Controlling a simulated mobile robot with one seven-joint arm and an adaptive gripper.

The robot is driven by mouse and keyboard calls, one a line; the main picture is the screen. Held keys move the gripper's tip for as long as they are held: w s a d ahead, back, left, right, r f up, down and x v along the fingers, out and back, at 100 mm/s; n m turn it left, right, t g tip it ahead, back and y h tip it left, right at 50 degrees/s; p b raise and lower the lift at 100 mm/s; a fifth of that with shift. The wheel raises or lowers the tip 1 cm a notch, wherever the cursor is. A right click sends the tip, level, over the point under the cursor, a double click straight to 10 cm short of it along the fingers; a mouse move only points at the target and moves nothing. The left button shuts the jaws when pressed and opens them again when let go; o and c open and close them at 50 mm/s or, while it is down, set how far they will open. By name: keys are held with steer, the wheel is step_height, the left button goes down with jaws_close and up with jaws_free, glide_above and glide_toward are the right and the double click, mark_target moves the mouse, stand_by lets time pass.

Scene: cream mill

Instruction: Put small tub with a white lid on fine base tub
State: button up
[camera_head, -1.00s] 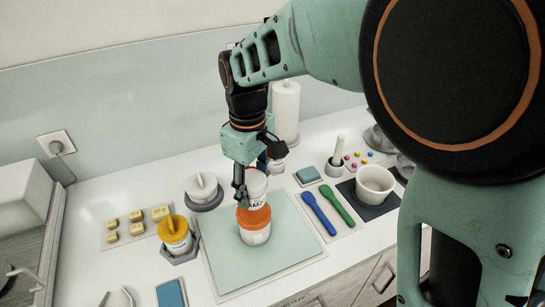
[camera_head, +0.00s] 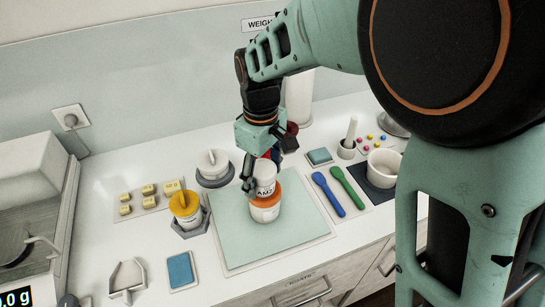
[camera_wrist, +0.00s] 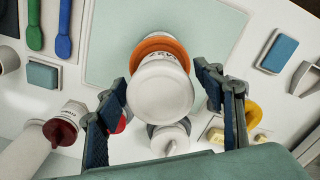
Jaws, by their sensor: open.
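The small tub with a white lid (camera_head: 264,187) stands upright on a larger white tub with an orange lid (camera_head: 265,212), which I take as the fine base tub; its name is not readable. The lower tub stands on a pale green mat. In the wrist view the white lid (camera_wrist: 162,92) faces me and partly covers the orange-lidded tub (camera_wrist: 158,46). My gripper (camera_head: 261,178) is open, with fingers on both sides of the small tub. In the wrist view a gap shows between the lid and each finger of my gripper (camera_wrist: 162,82). The underside contact is hidden.
A yellow-lidded tub (camera_head: 186,207) stands left of the green mat (camera_head: 240,242). A lidded white pot (camera_head: 212,168) is behind it. Blue (camera_head: 328,194) and green (camera_head: 347,187) spoons lie right. A blue pad (camera_head: 181,270) lies at the front left.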

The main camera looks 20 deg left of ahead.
mark_target(263, 168)
step_height(263, 168, up, 12)
steer(key=shift+r, duration=0.2)
stand_by(0.4)
